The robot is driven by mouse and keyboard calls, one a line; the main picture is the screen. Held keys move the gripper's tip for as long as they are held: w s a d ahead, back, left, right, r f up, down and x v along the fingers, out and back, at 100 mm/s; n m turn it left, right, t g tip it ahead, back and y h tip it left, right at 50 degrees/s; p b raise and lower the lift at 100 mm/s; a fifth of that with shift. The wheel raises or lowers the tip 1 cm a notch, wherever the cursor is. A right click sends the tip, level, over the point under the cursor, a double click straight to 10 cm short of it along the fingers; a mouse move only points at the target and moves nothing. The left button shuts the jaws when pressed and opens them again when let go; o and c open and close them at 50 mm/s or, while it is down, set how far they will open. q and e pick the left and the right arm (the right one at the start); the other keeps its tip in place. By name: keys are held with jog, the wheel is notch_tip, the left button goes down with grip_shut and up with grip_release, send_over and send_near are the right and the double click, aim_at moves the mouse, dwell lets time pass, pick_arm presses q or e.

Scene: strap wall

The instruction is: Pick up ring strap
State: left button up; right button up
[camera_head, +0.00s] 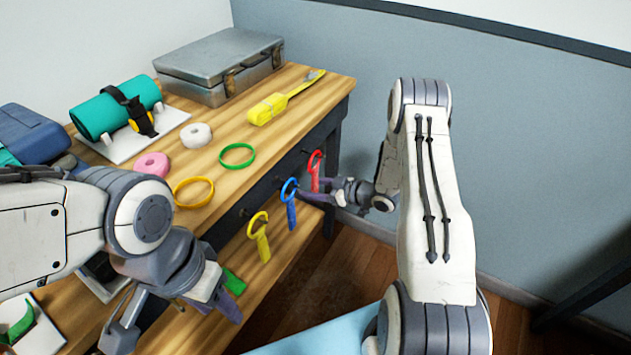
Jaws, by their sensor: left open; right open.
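Several ring straps hang along the front of the wooden table: a red strap (315,170), a blue strap (291,213), a yellow strap (262,243) and a green strap (234,282) partly hidden by my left gripper. Each of the first three shows a ring at the top and a flat tail below. My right gripper (308,193) is open beside the red and blue straps, its fingers pointing left between them. Whether it touches either cannot be told. My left gripper (172,326) is open and empty at the lower left, near the green strap.
On the table (225,200) are a green ring (237,155), a yellow ring (193,192), pink tape (152,165), white tape (196,135), a yellow strap bundle (268,109), a metal case (220,68) and a teal roll (115,107). A grey wall stands behind.

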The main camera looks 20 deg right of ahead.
grip_shut()
